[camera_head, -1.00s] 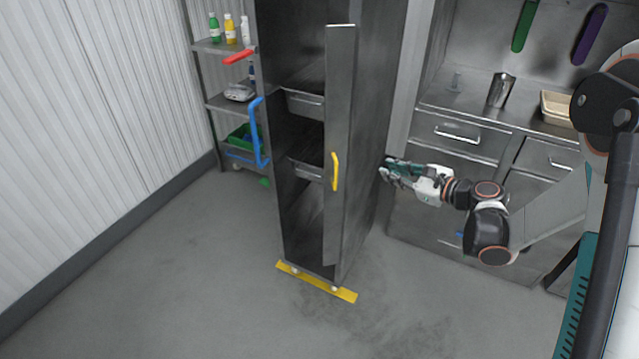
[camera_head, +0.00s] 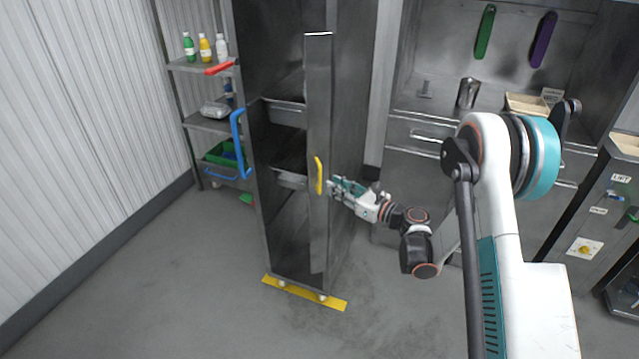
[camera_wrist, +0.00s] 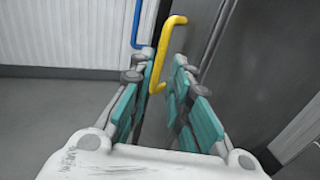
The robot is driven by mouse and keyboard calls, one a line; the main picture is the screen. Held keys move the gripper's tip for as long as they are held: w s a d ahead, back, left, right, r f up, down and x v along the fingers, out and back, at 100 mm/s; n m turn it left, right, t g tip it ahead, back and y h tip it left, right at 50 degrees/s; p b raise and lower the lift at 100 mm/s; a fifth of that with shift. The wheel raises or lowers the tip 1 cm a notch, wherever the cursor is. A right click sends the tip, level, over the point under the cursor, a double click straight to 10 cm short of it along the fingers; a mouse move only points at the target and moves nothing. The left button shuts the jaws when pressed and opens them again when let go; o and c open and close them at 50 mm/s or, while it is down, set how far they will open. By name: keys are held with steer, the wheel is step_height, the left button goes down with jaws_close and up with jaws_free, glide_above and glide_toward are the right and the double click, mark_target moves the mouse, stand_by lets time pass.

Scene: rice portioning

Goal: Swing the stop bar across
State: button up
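A tall dark metal cabinet (camera_head: 353,130) stands at the middle with its narrow door (camera_head: 319,110) standing open. The door has a yellow handle (camera_head: 319,175), also in the wrist view (camera_wrist: 161,50). A yellow bar (camera_head: 335,304) lies at the cabinet's foot, beside its small wheels. I cannot tell which part is the stop bar. My gripper (camera_head: 332,186) is just right of the yellow handle. In the wrist view my gripper (camera_wrist: 161,88) is open, its fingers apart, with the handle ahead of the gap. I see no clear contact with it.
A blue handle (camera_head: 238,143) stands at the cabinet's left side, before a shelf rack (camera_head: 196,121) with bottles. A steel counter with drawers (camera_head: 420,136) stands behind to the right. The floor at the front left is clear.

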mark_target(320, 179)
steer(key=b+x, duration=0.1)
steer(key=x, duration=0.6)
steer(key=shift+b, duration=0.3)
jaws_close()
